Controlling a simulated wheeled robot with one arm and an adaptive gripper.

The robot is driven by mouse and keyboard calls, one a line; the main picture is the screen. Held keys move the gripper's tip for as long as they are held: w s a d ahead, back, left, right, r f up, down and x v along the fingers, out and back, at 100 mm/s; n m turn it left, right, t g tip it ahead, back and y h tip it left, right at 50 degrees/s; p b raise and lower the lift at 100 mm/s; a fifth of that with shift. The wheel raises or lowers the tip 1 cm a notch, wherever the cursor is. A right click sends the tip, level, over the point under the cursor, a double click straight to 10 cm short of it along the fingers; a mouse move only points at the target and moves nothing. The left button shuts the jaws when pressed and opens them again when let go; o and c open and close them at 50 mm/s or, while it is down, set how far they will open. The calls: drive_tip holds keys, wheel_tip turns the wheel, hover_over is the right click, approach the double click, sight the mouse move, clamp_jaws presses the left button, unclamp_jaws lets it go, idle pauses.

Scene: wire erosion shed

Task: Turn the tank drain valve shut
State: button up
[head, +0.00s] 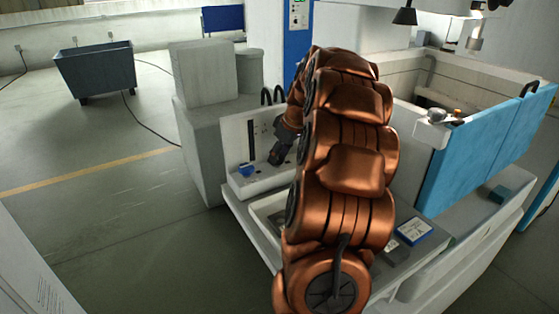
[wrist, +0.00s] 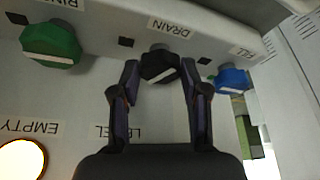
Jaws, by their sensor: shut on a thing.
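The drain valve is a black knob (wrist: 159,64) with a white line, beside an upside-down DRAIN label (wrist: 168,28) in the wrist view. My gripper (wrist: 160,72) is shut on this knob, one finger on each side. In the head view my gripper (head: 276,160) is at the top of the pale valve panel (head: 262,182); the black knob cannot be made out there.
A green knob (wrist: 50,44) and a blue knob (wrist: 232,79) flank the drain knob closely. A lit round lamp (wrist: 21,159) sits near the EMPTY label. The blue-sided tank (head: 470,160) is right of my arm. Open floor lies left, with a blue-grey bin (head: 95,70).

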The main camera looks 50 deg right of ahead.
drive_tip(key=shift+a+f+m+h+b, duration=0.1)
drive_tip(key=shift+m+h+b, duration=0.35)
drive_tip(key=shift+m, duration=0.45)
drive_tip(key=m+h+b, duration=0.1)
drive_tip(key=m, duration=0.1)
drive_tip(key=m+b, duration=0.1)
drive_tip(key=m, duration=0.1)
drive_tip(key=shift+a+m+g+h, duration=0.1)
drive_tip(key=shift+m+g+h, duration=0.2)
drive_tip(key=shift+h, duration=0.05)
drive_tip(key=m+h+b, duration=0.1)
drive_tip(key=m, duration=0.2)
drive_tip(key=shift+w+a+m+g, duration=0.1)
drive_tip(key=shift+w+m+g, duration=0.05)
drive_tip(key=shift+m+g, duration=0.2)
drive_tip(key=shift+w+m+g+h+b, duration=0.1)
drive_tip(key=shift+m+g+h+b, duration=0.4)
drive_tip(key=shift+m, duration=1.05)
drive_tip(key=shift+a+r+m, duration=0.1)
drive_tip(key=shift+r+m, duration=0.1)
drive_tip(key=shift+m, duration=0.1)
drive_tip(key=o, duration=0.9)
drive_tip(key=shift+r, duration=0.1)
drive_tip(key=v, duration=1.1)
drive_tip(key=shift+a+r, duration=0.1)
drive_tip(key=shift+r, duration=0.25)
